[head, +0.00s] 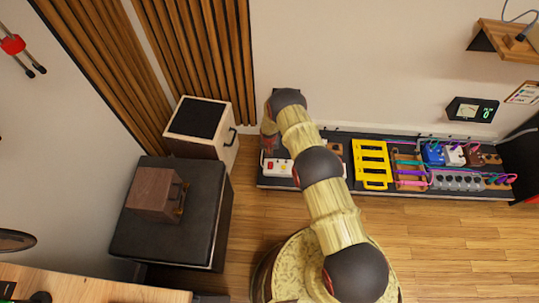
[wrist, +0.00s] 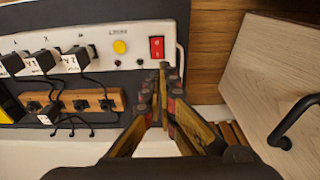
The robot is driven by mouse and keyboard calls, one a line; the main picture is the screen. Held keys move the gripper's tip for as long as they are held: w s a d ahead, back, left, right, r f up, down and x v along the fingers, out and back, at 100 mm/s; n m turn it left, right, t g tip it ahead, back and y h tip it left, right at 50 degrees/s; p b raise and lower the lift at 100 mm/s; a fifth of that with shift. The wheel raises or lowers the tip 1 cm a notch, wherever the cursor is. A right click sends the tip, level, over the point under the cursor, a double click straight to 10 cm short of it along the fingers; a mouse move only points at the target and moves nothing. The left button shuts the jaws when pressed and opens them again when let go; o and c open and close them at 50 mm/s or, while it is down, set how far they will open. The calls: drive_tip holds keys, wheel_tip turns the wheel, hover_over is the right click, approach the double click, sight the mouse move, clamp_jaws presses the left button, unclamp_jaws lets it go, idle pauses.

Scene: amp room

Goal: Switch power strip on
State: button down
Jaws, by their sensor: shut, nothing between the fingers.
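The power strip is a long white bar with black plugs in it. In the wrist view the power strip (wrist: 95,42) runs across the upper left, with a red rocker switch (wrist: 157,48) at its right end and a round yellow button (wrist: 120,47) beside it. My gripper (wrist: 164,70) is shut and empty, its fingertips just below the red switch in the picture. I cannot tell whether they touch it. In the head view the power strip (head: 279,168) lies at the left end of a dark board, partly hidden by my arm. My gripper (head: 268,143) shows above it, small and unclear.
A speaker (head: 201,131) with a handle stands left of the strip; its pale side (wrist: 270,80) is close on the right in the wrist view. A yellow rack (head: 372,164) and several coloured pedals (head: 433,153) sit on the board to the right. The wall is behind.

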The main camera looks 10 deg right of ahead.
sight(270, 163)
drive_tip(key=f+b, duration=0.1)
drive_tip(key=f, duration=0.2)
drive_tip(key=w+f+b, duration=0.1)
drive_tip(key=f+b, duration=0.1)
drive_tip(key=f, duration=0.2)
drive_tip(key=f+b, duration=0.1)
drive_tip(key=f, duration=0.2)
drive_tip(key=shift+w+d+f+b, duration=0.2)
drive_tip(key=shift+f+b, duration=0.1)
drive_tip(key=shift+f, duration=0.1)
drive_tip(key=shift+s+r, duration=0.1)
drive_tip(key=shift+s, duration=0.05)
